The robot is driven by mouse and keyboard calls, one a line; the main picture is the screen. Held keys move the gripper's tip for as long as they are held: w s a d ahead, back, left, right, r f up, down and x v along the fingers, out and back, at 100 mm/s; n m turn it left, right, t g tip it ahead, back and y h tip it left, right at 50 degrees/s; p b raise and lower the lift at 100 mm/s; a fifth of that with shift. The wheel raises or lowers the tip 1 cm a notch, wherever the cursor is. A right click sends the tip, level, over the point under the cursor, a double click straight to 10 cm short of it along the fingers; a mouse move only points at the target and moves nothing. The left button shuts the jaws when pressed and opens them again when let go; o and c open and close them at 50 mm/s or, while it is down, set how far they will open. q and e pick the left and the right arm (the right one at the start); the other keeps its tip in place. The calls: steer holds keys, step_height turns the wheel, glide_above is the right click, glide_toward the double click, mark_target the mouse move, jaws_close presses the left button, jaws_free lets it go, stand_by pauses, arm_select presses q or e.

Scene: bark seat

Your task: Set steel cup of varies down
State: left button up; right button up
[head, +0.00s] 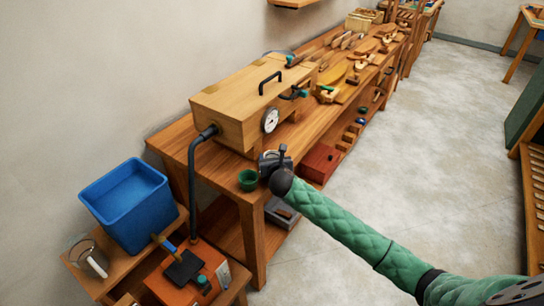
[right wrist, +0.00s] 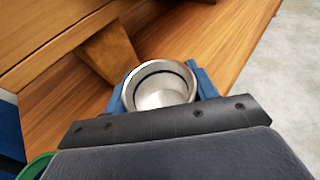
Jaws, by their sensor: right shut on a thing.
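The steel cup (right wrist: 160,86) is in the right wrist view, round-mouthed and shiny, with a dark blue ring inside its rim. It looks empty. The blue fingers of my right gripper (head: 271,161) are closed on it from both sides. The gripper is at the near front corner of the wooden bench (right wrist: 235,50), in front of the wooden box. In the head view the gripper hides most or all of the cup. I cannot tell whether the cup's base touches the bench top. My left gripper is not in view.
A wooden box (head: 240,100) with a dial gauge (head: 270,120) and a black hose (head: 194,180) stands close behind the gripper. A green cup (head: 248,181) is just left of it. A blue bin (head: 130,205) is at the left. Wooden tools fill the bench's far part.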

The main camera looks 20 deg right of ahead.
steer(key=shift+f, duration=0.1)
steer(key=o, duration=0.8)
steer(key=shift+c, duration=0.2)
steer(key=shift+s, duration=0.3)
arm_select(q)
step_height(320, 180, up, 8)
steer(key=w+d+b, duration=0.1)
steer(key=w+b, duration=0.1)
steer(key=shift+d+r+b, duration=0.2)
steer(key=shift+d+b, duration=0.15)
arm_select(e)
steer(key=v, duration=1.1)
steer(key=shift+s+r, duration=0.2)
steer(key=shift+r, duration=0.05)
